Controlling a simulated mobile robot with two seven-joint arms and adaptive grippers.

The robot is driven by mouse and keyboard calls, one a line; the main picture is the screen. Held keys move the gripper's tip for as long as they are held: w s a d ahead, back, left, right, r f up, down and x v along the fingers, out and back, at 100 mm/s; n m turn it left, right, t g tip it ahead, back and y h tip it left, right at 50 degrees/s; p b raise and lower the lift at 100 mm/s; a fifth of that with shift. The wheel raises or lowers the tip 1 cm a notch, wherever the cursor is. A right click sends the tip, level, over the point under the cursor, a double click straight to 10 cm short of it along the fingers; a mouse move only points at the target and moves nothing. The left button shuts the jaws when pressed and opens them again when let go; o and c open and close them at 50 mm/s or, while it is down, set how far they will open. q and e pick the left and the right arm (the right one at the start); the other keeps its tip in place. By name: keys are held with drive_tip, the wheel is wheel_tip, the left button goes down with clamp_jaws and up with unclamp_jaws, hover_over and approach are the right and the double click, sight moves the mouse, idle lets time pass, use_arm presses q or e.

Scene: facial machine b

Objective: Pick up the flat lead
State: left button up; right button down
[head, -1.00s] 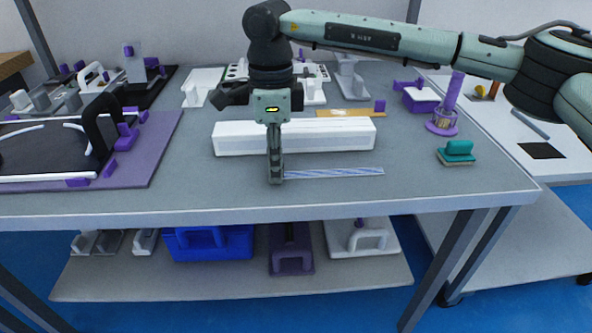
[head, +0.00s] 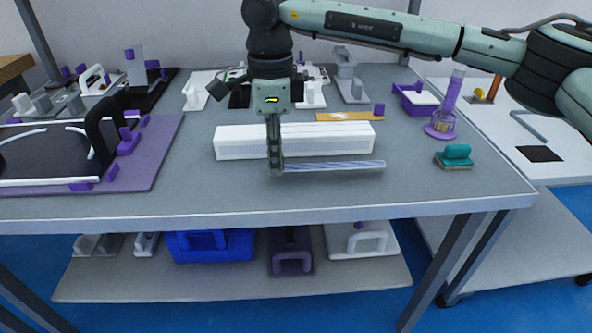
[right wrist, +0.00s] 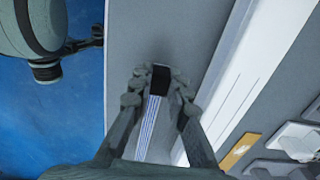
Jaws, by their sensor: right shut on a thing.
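The flat lead (head: 335,165) is a thin, pale, blue-striped strip in front of a long white block. My right gripper (head: 276,168) is shut on its left end and points down from above. In the head view the strip looks slightly raised off the table, with a faint shadow under it. In the right wrist view the fingers (right wrist: 158,85) close around the dark end of the lead (right wrist: 149,125), and the striped part runs back between them.
The long white block (head: 325,138) lies just behind the lead. A teal-handled brush (head: 455,156) and a purple upright tool (head: 446,110) stand to the right. A purple-edged tray (head: 160,150) is at the left. The table front is clear.

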drive_tip(key=shift+r+p, duration=1.25)
drive_tip(key=shift+r, duration=1.45)
